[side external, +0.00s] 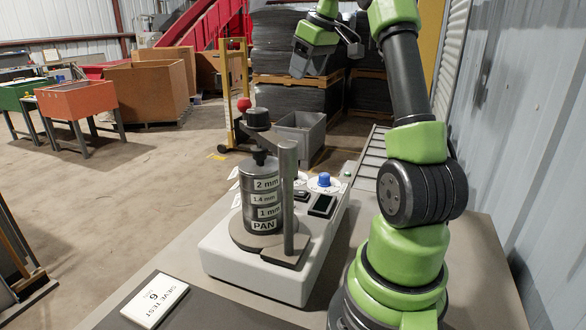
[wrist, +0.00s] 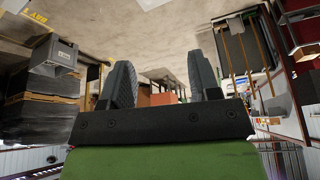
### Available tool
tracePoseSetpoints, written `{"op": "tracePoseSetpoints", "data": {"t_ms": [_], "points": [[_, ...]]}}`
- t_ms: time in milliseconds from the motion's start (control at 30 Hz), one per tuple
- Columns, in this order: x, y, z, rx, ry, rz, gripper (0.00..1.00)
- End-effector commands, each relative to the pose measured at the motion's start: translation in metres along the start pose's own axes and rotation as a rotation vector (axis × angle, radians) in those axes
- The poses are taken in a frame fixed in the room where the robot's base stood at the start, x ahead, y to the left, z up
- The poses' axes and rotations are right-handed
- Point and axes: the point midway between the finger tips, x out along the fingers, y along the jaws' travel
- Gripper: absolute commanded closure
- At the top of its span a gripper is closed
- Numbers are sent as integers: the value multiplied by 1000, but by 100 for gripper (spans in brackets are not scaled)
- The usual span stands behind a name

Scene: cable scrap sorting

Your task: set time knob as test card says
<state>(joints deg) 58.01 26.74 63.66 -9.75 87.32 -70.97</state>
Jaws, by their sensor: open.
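A white test card (side external: 156,300) lies flat on the bench at the front left. It reads "SIEVE TEST" and a large 6, with a smaller line too small to read. The sieve shaker (side external: 245,268) has a pale base. A blue knob (side external: 324,180) stands on a white dial at its rear right, and a dark knob (side external: 301,196) sits left of the display. The dial marks and pointer settings are too small to read. My gripper (side external: 309,62) is high beyond the shaker, apart from both knobs. In the wrist view its two fingers (wrist: 160,68) are apart and empty.
A sieve stack (side external: 263,205) labelled 2 mm, 1.4 mm, 1 mm and PAN stands on the shaker beside an upright post (side external: 289,205) with a clamp arm over it. A grey bin (side external: 300,135) is behind. Air around my gripper is clear.

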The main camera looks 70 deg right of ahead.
Motion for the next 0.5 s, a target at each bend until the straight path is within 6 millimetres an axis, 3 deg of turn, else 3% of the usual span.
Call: {"op": "tracePoseSetpoints", "data": {"t_ms": [267, 500], "points": [[48, -2, 20, 3, -5, -6, 44], [118, -3, 50, 7, -8, -9, 44]]}}
